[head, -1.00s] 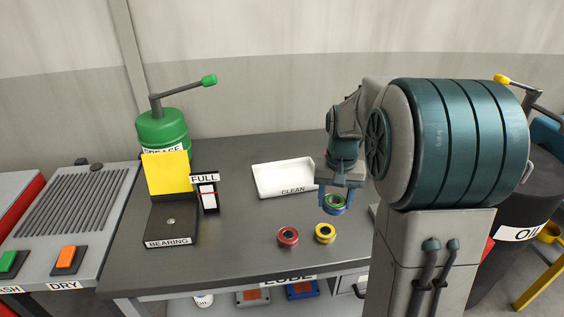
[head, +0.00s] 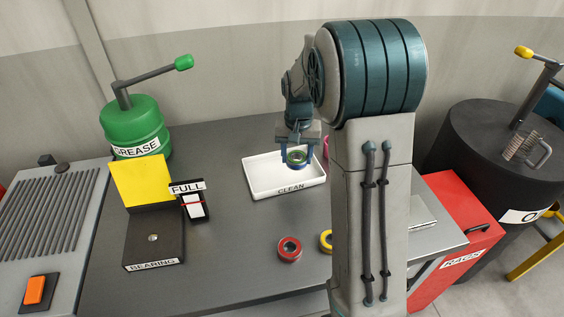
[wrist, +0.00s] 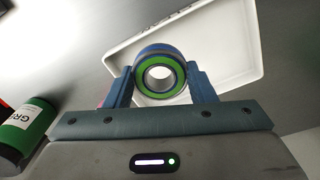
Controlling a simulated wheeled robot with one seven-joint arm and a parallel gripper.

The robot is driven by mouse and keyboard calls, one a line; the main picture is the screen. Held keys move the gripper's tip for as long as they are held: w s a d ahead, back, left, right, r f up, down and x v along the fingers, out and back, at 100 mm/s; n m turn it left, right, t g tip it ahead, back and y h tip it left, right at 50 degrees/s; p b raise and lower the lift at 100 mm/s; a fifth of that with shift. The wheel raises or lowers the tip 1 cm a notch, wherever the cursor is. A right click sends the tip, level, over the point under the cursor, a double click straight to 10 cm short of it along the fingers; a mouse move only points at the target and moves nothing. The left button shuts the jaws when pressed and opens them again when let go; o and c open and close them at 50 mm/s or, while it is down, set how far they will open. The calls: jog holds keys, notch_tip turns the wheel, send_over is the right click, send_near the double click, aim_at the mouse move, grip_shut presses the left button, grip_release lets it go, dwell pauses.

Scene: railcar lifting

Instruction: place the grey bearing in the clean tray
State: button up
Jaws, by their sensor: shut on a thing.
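My gripper (head: 297,154) is shut on a bearing (head: 296,158) with a green face and a blue rim; no plainly grey bearing shows. In the wrist view the held bearing (wrist: 159,75) sits between the two blue fingers, its open bore facing the camera. The white tray (head: 262,190) marked CLEAN lies on the dark bench. In the head view the bearing overlaps the tray's inside and seems held above it; its exact height is unclear. The tray rim (wrist: 118,62) also shows behind the bearing in the wrist view. The tray looks empty where visible.
A red bearing (head: 290,249) and a partly hidden yellow bearing (head: 326,240) lie in front of the tray. A black BEARING stand (head: 152,236) with a yellow plate and a green GREASE pot (head: 135,128) stand left.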

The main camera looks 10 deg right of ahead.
aim_at(283, 173)
jog(key=w+a+f, duration=0.1)
jog(key=w, duration=0.1)
jog(key=w+a+f, duration=0.1)
jog(key=w+a, duration=0.1)
jog(key=shift+f+p, duration=0.4)
jog(key=shift+f, duration=0.15)
jog(key=shift+f+p, duration=0.4)
jog(key=shift+f, duration=1.5)
jog(key=shift+f, duration=0.2)
jog(key=o, duration=1.3)
jog(key=shift+c, duration=0.2)
jog(key=shift+r, duration=0.1)
